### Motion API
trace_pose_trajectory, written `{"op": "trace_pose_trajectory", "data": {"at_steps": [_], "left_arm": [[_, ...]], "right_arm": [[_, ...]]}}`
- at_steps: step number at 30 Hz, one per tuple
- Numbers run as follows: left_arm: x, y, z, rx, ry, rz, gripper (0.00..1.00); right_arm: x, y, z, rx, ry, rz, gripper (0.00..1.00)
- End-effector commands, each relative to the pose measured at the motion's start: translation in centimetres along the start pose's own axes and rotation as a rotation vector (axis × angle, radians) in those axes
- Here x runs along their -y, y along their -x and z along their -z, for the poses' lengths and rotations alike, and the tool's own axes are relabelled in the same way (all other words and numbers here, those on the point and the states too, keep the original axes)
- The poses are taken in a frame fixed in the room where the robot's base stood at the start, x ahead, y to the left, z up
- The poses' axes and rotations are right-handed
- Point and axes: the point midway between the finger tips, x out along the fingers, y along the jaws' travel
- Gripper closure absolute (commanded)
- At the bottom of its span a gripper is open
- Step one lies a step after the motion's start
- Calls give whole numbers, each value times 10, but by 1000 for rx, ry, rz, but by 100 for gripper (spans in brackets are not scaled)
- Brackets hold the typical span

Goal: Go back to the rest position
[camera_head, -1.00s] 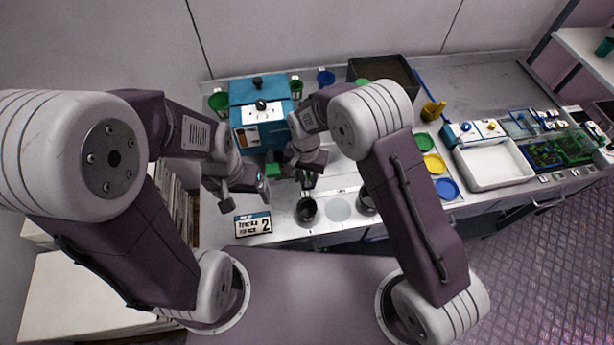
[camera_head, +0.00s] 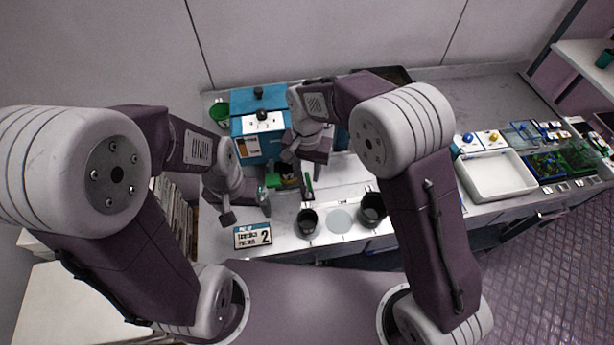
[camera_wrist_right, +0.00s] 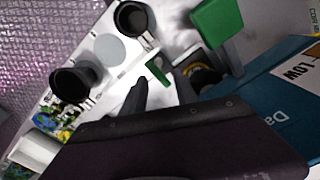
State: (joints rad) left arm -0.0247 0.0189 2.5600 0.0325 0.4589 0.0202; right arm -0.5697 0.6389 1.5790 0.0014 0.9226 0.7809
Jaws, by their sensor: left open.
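My left gripper (camera_head: 246,207) is open over the left end of the white counter, just above the sign with the number 2. Nothing shows between its fingers. My right gripper (camera_head: 296,182) hangs in front of the teal box (camera_head: 246,124). It also shows in the right wrist view (camera_wrist_right: 160,92), where its two dark fingers are apart with no object between them. A green piece (camera_wrist_right: 158,70) lies beyond the fingertips there. Both arms are bent and raised above the counter.
Two dark cups (camera_head: 307,222) (camera_head: 372,212) stand at the counter's front, with a grey disc (camera_head: 340,220) between them. The number sign (camera_head: 253,235) lies left of them. A white tray (camera_head: 495,177) and seedling boxes (camera_head: 560,160) are at the right. A green cup (camera_head: 219,112) stands at the back left.

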Motion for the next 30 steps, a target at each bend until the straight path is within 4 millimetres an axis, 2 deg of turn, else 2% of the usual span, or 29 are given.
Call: {"op": "trace_pose_trajectory", "data": {"at_steps": [11,14,17,19,21,24,27,30], "left_arm": [[0,0,0,0,0,0,13],[0,0,0,0,0,0,13],[0,0,0,0,0,0,13],[0,0,0,0,0,0,13],[0,0,0,0,0,0,13],[0,0,0,0,0,0,13],[0,0,0,0,0,0,13],[0,0,0,0,0,0,13]], "right_arm": [[0,0,0,0,0,0,64],[-8,1,2,-1,2,2,64],[-48,8,5,-10,20,13,64],[-94,13,2,-26,48,25,64],[-140,16,-10,-46,80,33,64],[-191,15,-36,-75,125,36,64],[-223,11,-60,-93,160,32,64],[-236,8,-74,-102,180,29,64]]}}
